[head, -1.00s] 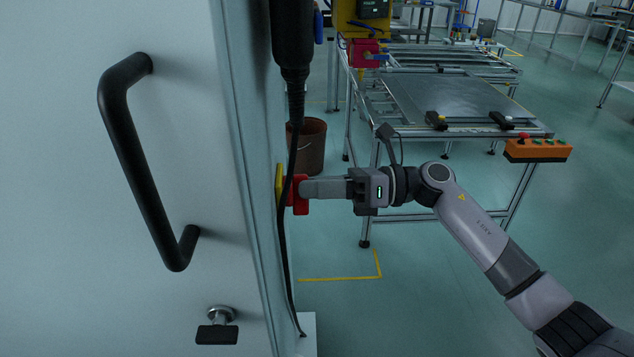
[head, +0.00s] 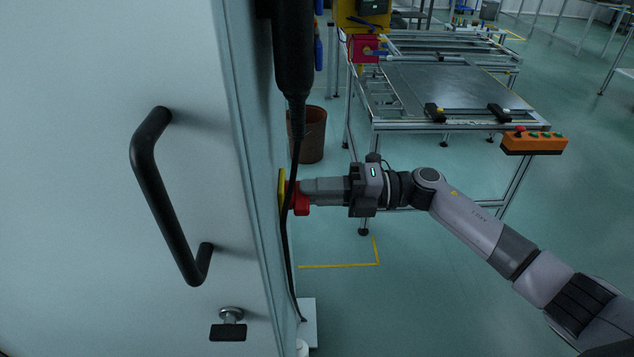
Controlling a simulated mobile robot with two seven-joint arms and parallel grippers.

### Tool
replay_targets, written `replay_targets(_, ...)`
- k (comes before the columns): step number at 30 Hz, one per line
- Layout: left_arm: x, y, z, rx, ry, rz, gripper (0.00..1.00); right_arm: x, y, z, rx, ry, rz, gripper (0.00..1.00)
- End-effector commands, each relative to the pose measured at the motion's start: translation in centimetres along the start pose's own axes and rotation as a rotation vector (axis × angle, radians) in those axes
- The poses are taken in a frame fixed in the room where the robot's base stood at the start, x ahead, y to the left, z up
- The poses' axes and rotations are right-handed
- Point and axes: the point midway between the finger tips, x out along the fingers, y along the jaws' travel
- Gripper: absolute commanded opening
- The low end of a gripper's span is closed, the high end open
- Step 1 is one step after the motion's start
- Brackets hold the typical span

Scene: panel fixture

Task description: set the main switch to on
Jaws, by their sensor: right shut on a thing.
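The main switch has a red handle (head: 301,198) on a yellow plate (head: 282,189). It is mounted on the side face of the pale cabinet (head: 80,180). My right gripper (head: 304,193) reaches in from the right and is shut on the red handle. The fingers hide part of the handle, and I see the plate nearly edge-on, so its on or off marks cannot be read. My left gripper is not in view.
A black cable (head: 290,225) hangs down the cabinet side, just in front of the switch. A black door handle (head: 165,205) and a small latch (head: 229,325) are on the cabinet front. A metal frame table (head: 450,90) with an orange button box (head: 534,143) stands behind my right arm.

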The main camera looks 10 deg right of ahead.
Motion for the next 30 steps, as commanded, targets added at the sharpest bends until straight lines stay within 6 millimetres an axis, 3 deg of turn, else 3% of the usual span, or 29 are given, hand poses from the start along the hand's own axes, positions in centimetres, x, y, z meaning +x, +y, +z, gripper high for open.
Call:
replay_targets(12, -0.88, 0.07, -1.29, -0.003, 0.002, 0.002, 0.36, -0.07, -0.02, 0.11, 0.191, -0.003, -0.001, 0.0)
replay_targets(29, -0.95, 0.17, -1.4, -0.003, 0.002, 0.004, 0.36, -0.08, -0.11, 0.09, 0.22, -0.003, 0.0, 0.0)
replay_targets(30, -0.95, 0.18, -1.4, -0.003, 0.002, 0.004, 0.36, -0.08, -0.11, 0.09, 0.22, -0.003, 0.0, 0.29)
